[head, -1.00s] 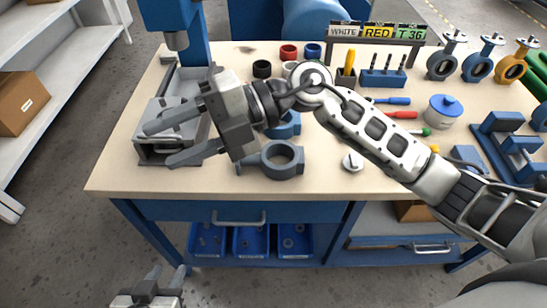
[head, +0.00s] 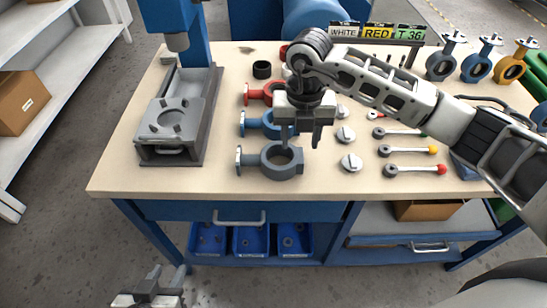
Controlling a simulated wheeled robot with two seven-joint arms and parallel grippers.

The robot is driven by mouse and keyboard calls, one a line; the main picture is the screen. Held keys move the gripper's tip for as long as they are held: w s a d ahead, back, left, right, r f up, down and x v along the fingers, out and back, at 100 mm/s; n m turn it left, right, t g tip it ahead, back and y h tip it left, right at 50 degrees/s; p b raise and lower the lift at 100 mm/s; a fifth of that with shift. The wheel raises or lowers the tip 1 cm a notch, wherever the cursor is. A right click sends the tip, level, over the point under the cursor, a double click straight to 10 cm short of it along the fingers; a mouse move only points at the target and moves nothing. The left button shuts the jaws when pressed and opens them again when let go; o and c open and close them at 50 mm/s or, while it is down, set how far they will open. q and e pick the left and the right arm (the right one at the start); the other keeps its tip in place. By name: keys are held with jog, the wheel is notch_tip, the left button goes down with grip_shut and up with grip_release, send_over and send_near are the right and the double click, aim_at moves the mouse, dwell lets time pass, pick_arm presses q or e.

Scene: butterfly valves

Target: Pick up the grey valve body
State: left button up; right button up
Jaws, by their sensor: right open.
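The grey valve body (head: 266,164) lies on the workbench near its front edge, its ring opening facing up and its flange to the left. My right gripper (head: 301,140) is open and empty, its fingers pointing down. In the picture it is just behind and above the grey ring; its exact height is hard to tell. It partly covers the blue valve body (head: 254,123) behind the grey one. My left gripper (head: 168,272) is low at the bottom edge, in front of the bench, with its fingers apart and nothing between them.
A red valve body (head: 259,92) lies further back. A grey press fixture (head: 170,120) stands at the left. Discs (head: 351,162) and handles with coloured knobs (head: 415,170) lie to the right. Assembled valves (head: 441,64) stand at the back right. Bare tabletop (head: 220,180) lies left of the grey body.

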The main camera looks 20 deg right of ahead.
aim_at(299, 154)
jog(key=shift+w+d+f+p, duration=0.1)
jog(key=shift+f+p, duration=0.15)
jog(key=shift+f, duration=1.45)
jog(key=shift+w+f+p, duration=0.1)
jog(key=shift+f+p, duration=0.1)
jog(key=shift+f, duration=1.45)
jog(key=shift+r, duration=0.1)
grip_shut()
